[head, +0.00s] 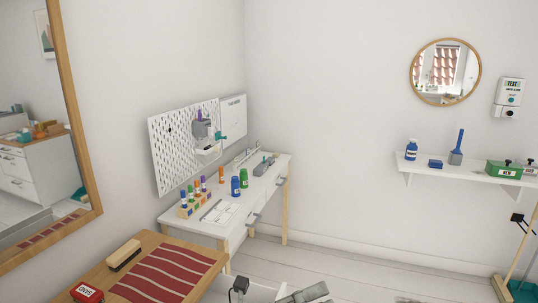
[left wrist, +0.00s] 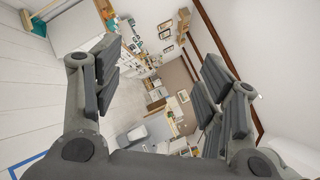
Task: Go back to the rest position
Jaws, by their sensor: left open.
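My left gripper (left wrist: 160,78) fills the left wrist view. Its two dark grey fingers stand wide apart with nothing between them. Beyond the fingers the room appears tilted, with furniture and shelves far off, and nothing touches the fingers. In the head view, a grey part, probably of my own arm, shows at the bottom edge, cut off by the frame. My right gripper is not seen in either view.
A white desk (head: 238,225) with bottles and a block of coloured tubes stands against the left wall. A wooden bench (head: 195,244) with a red striped mat (head: 165,275) is front left. A wall shelf (head: 470,168) is at right. Floor (head: 350,265) between is clear.

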